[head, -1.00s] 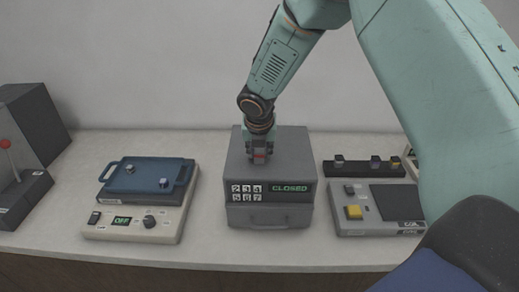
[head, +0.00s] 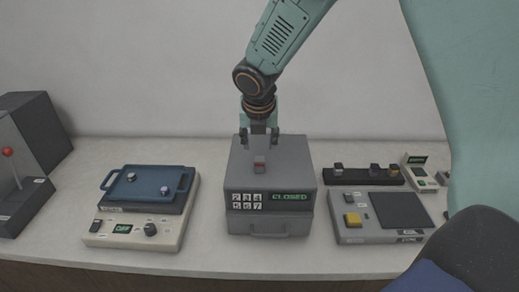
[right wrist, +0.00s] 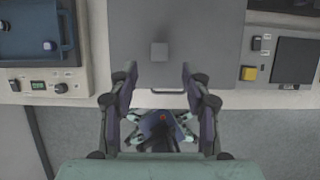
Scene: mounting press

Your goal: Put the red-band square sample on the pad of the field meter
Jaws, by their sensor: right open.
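The red-band square sample (head: 260,168) is a small grey block with a red band, on top of the grey box with the CLOSED display (head: 290,197). In the right wrist view the sample (right wrist: 159,51) shows as a plain grey square. My right gripper (head: 259,140) is open and empty, its fingers apart above and behind the sample. In the right wrist view the open fingers (right wrist: 158,80) point toward the box, with the sample ahead of their tips. A flat unit with a dark square pad (head: 398,208) and yellow button is on the right. My left gripper is out of view.
A dark rack (head: 362,176) with several small samples stands behind the pad unit. A small unit with a green display (head: 416,161) is at its right. A blue tray (head: 148,190) sits on a beige device at left. A red-knobbed lever (head: 8,152) is far left.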

